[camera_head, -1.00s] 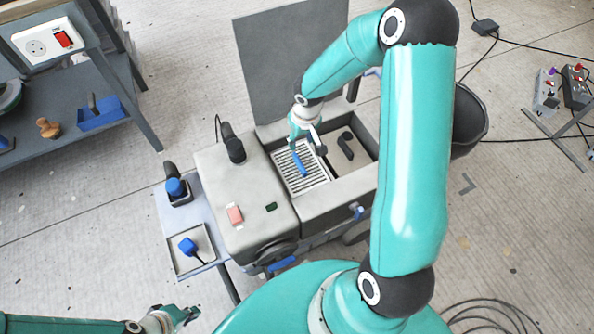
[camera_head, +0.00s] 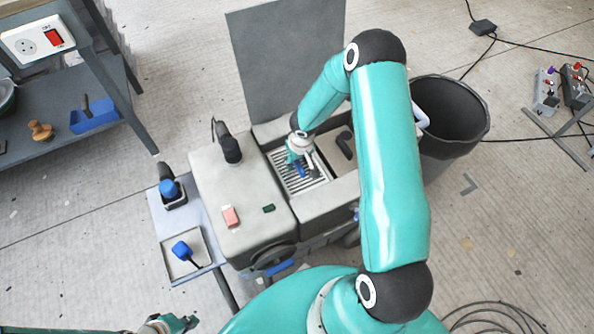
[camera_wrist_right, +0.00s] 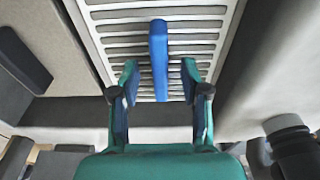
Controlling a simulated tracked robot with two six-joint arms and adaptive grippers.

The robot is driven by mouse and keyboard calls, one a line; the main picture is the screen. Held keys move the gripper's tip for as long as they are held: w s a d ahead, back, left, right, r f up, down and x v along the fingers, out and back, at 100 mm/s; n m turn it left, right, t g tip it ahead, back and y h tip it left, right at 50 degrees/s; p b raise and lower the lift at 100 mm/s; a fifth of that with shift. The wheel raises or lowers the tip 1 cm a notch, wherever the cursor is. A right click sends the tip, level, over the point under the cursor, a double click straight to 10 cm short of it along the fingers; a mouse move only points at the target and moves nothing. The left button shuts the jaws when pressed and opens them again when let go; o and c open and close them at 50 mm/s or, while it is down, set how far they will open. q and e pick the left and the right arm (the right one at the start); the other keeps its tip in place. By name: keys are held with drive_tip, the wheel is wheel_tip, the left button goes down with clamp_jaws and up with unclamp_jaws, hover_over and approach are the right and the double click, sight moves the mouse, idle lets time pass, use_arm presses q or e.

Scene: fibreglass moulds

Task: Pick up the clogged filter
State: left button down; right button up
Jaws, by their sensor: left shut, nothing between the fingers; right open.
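The filter is a pale slatted panel (camera_head: 285,180) with a blue bar handle. It lies in the open compartment of the grey machine. In the right wrist view, the slats (camera_wrist_right: 120,38) fill the top middle and the blue handle (camera_wrist_right: 159,60) stands between my fingers. My right gripper (camera_head: 303,168) is over the panel. Its fingers (camera_wrist_right: 160,82) are open, one on each side of the handle, with gaps showing. My left gripper (camera_head: 190,322) is shut and empty at the bottom left, away from the machine.
The grey machine (camera_head: 235,190) has a raised lid (camera_head: 285,60) behind the compartment. A second compartment holds a dark handle (camera_head: 345,143). A black bin (camera_head: 455,120) with a white object (camera_head: 419,115) stands at right. A side tray (camera_head: 205,262) holds a blue-headed tool (camera_head: 181,250).

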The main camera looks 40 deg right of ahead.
drive_tip(key=shift+w+f, duration=0.15)
drive_tip(key=shift+f, duration=0.45)
drive_tip(key=shift+f+b, duration=0.15)
drive_tip(key=shift+b, duration=0.3)
clamp_jaws()
